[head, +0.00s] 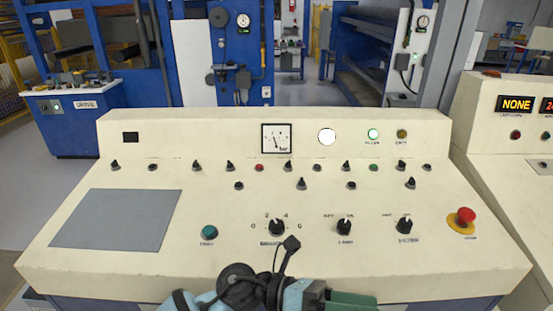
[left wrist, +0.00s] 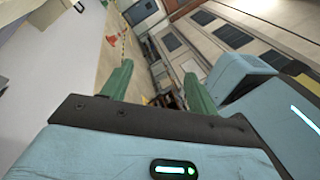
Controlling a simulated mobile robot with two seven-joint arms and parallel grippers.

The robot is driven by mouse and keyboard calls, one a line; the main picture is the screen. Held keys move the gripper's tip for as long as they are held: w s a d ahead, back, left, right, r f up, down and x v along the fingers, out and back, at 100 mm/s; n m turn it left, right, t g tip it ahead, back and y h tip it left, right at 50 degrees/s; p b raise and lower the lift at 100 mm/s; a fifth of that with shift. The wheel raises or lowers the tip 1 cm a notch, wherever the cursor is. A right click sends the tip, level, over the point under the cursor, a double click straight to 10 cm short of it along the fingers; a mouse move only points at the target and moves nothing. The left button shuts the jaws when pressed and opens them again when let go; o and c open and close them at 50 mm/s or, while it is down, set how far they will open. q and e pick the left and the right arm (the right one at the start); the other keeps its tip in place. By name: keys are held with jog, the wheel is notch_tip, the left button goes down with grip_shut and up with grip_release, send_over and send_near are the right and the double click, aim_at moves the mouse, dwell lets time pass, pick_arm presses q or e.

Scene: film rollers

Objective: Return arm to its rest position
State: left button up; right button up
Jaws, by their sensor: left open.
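My left arm reaches across the bottom of the head view, in front of the control console (head: 100,255). Its left gripper (head: 350,300) points right at the console's near edge, partly cut off by the frame. In the left wrist view the left gripper (left wrist: 158,82) has two green fingers spread apart with nothing between them. Whether it touches the console cannot be told. My right gripper is not in view.
The cream console carries knobs, a red emergency button (head: 466,217), a teal button (head: 209,232), a gauge (head: 276,138) and a grey panel (head: 116,219). A second console (head: 490,160) with a lit display stands at the right. Blue machinery stands behind.

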pick_arm(q)
jog(key=w+a+f+n+t+y, duration=0.35)
jog(key=a+f+n+t, duration=0.35)
jog(key=n+t, duration=0.65)
jog(key=w+a+f+n+t+y, duration=0.2)
jog(key=a+f+n+t+y, duration=0.4)
jog(key=n, duration=1.3)
jog(key=s+a+f+n+g+y+p, duration=0.1)
jog(key=s+a+f+n+g+y, duration=0.4)
jog(key=s+a+f+n, duration=0.8)
jog(key=s+a+f+y, duration=0.2)
jog(key=s+a+f, duration=0.4)
jog(key=s+f, duration=0.2)
jog(key=shift+s+a+y, duration=0.25)
jog(key=shift+s+y, duration=0.1)
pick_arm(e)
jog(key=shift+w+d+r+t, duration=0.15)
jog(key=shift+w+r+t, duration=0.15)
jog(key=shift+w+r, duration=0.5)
pick_arm(q)
jog(key=shift+g, duration=0.25)
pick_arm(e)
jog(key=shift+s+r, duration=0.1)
